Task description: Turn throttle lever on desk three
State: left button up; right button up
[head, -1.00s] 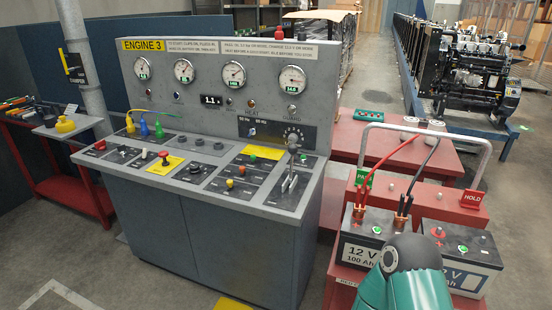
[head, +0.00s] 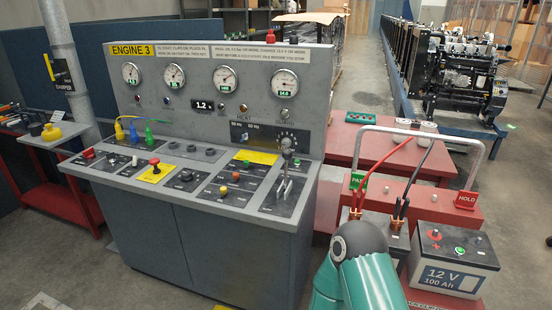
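The control desk (head: 186,232) labelled ENGINE 3 stands left of centre, its sloping top full of knobs and switches. The throttle lever (head: 287,165) rises from a slotted black plate at the desk's right end, upright, with a grey knob on top. A teal and grey part of my arm (head: 360,262) shows at the bottom right, in front of the batteries and right of the desk. Neither gripper shows in the head view. Nothing is seen touching the lever.
A red cart with a battery (head: 452,262) and a metal handle stands right of the desk, with green and red HOLD tags (head: 467,200). A red table (head: 376,152) is behind it. A yellow item (head: 51,132) sits on a side shelf at left. Engines line the back right.

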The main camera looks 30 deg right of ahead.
aim_at(288, 154)
jog(key=u, duration=0.05)
jog(key=i, duration=1.05)
jog(key=z, duration=0.55)
